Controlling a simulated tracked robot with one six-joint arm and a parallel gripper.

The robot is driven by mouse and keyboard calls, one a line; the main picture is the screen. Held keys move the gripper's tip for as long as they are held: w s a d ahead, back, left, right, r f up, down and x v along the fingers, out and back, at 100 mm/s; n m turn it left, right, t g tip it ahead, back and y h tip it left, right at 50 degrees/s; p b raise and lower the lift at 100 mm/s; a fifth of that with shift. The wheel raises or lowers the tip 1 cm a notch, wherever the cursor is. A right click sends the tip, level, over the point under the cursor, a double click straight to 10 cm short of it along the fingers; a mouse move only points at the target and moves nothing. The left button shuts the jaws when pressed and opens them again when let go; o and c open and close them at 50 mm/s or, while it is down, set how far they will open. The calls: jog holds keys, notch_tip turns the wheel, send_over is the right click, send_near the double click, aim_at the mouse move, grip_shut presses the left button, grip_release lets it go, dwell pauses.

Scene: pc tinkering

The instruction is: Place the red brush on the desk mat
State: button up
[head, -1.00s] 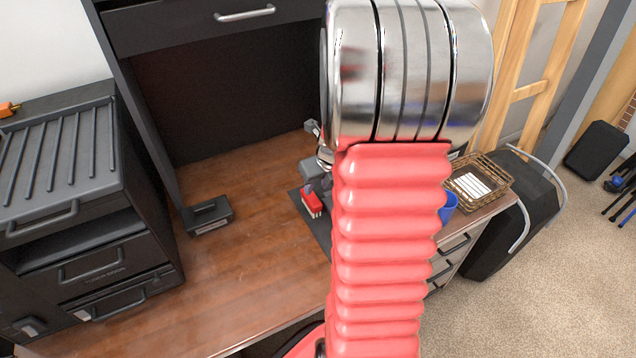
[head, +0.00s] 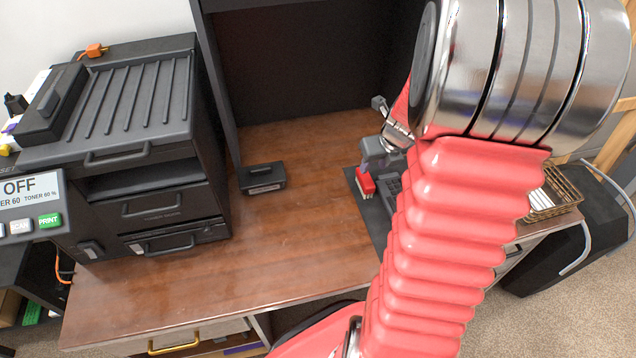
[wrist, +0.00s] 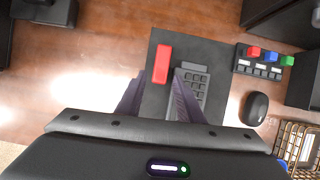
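The red brush (head: 366,184) lies at the left side of the dark desk mat (head: 373,213) on the wooden desk. In the wrist view the brush (wrist: 162,63) is within the upper left part of the mat (wrist: 153,103), next to a dark keypad. My gripper (wrist: 158,76) is open and empty, with its two dark fingers apart. The brush shows just beyond the fingertips, mostly between their lines. In the head view my red arm hides much of the mat, and the gripper is partly visible just behind the brush.
A keypad (wrist: 195,82), a mouse (wrist: 255,108) and a block with coloured keys (wrist: 259,62) are on or near the mat's right. A black printer (head: 140,130) stands left. A small black box (head: 262,177) sits mid-desk. A wire basket (head: 553,195) is at right.

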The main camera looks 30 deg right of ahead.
jog(key=s+a+r+n+y, duration=0.1)
jog(key=a+r+n, duration=0.5)
jog(key=a+n, duration=0.3)
jog(key=a+r+n, duration=0.6)
jog(key=a+n, duration=0.3)
jog(key=s+a+r+n, duration=0.3)
jog(key=s+a+n, duration=0.2)
jog(key=n, duration=0.5)
jog(key=s+a+r+n+t, duration=0.1)
jog(key=s+a+r+n, duration=0.2)
jog(key=s+a+n, duration=0.3)
jog(key=shift+a+r+n, duration=0.15)
jog(key=shift+a+n, duration=0.35)
jog(key=shift+n, duration=1.9)
